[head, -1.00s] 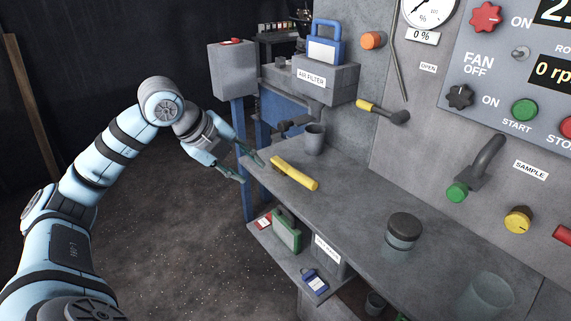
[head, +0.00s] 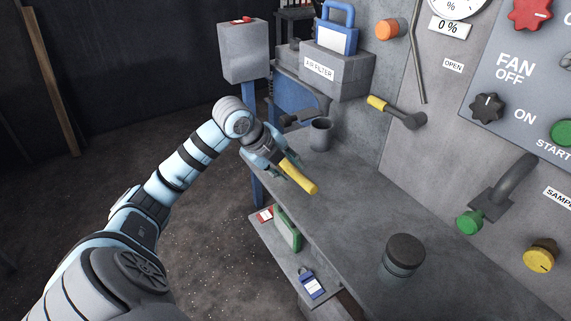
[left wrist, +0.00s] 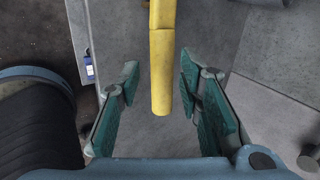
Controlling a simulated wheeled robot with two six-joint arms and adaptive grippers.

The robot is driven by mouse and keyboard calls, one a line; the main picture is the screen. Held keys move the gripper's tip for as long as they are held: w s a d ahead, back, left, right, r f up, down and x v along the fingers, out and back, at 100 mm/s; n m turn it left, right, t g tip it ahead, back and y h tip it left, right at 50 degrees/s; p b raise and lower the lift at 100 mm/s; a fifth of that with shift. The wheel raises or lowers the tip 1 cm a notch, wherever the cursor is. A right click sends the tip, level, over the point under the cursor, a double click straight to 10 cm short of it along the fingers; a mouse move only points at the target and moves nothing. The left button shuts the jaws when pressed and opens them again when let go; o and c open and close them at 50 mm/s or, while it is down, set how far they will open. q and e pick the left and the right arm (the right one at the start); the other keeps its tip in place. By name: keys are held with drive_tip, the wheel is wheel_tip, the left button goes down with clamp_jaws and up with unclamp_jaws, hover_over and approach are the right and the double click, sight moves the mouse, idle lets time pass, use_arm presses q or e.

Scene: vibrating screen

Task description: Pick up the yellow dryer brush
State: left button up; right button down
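The yellow dryer brush (head: 302,179) lies on the grey bench near its left edge, and its far end is hidden by my left gripper (head: 284,165). In the left wrist view, the brush's yellow handle (left wrist: 162,75) runs between the two green-padded fingers (left wrist: 160,72). Clear gaps show on both sides, so the left gripper is open and not touching the handle there. My right gripper is in neither view.
A grey cup (head: 320,135) stands just beyond the brush. A dark-lidded jar (head: 403,256) stands on the bench (head: 345,215) to the right. A yellow-tipped lever (head: 398,112) sticks out from the wall. A lower shelf holds a green case (head: 288,230) and a blue tag (head: 311,285).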

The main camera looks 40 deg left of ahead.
sight(297, 175)
use_arm(q)
drive_tip(key=x, duration=0.2)
drive_tip(key=d+x, duration=0.1)
drive_tip(key=x, duration=0.1)
drive_tip(key=shift+w+f, duration=0.15)
drive_tip(key=shift+a, duration=0.1)
drive_tip(key=shift+c, duration=1.2)
clamp_jaws()
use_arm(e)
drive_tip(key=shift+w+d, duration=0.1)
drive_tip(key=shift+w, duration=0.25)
